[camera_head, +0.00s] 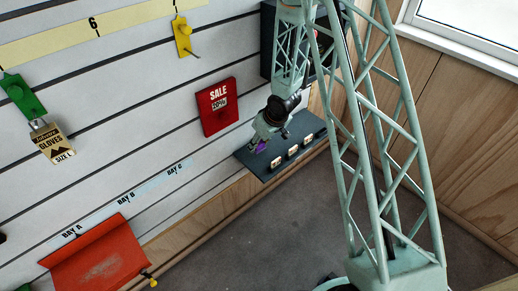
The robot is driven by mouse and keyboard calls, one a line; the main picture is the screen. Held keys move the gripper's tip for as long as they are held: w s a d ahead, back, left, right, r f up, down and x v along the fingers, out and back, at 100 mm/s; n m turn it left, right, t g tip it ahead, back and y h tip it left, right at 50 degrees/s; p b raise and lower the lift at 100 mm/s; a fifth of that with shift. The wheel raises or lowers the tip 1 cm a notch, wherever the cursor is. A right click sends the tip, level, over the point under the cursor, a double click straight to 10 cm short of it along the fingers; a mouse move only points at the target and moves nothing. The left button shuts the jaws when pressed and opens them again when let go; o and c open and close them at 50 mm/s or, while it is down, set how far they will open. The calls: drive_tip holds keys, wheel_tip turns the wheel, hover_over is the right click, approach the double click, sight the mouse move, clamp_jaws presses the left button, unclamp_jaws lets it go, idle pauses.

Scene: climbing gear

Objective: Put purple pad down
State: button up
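The purple pad (262,146) shows as a small purple patch at the end of my gripper (258,143), mostly hidden by it. My arm reaches down from the upper right, and my gripper is low at the left end of a dark shelf (272,170). The pad is at or just above the shelf. I cannot tell whether it touches the shelf, or whether the fingers are shut on it.
A red SALE sign (218,106) hangs left of my gripper. A dark box (268,40) is behind my arm. A red sloped tray (100,262) is at lower left. Gloves (53,144) hang from a green hook (22,95); a yellow hook (182,36) is empty.

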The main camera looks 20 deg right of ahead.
sight(259, 149)
drive_tip(key=shift+w+d, duration=0.25)
drive_tip(key=shift+w, duration=0.15)
drive_tip(key=shift+f+b, duration=0.8)
drive_tip(key=shift+f, duration=1)
drive_tip(key=shift+f, duration=0.2)
drive_tip(key=o, duration=1)
drive_tip(key=shift+o, duration=0.2)
drive_tip(key=shift+v, duration=0.9)
drive_tip(key=p+v, duration=0.4)
drive_tip(key=v, duration=0.6)
drive_tip(key=shift+r, duration=0.3)
drive_tip(key=shift+s, duration=0.15)
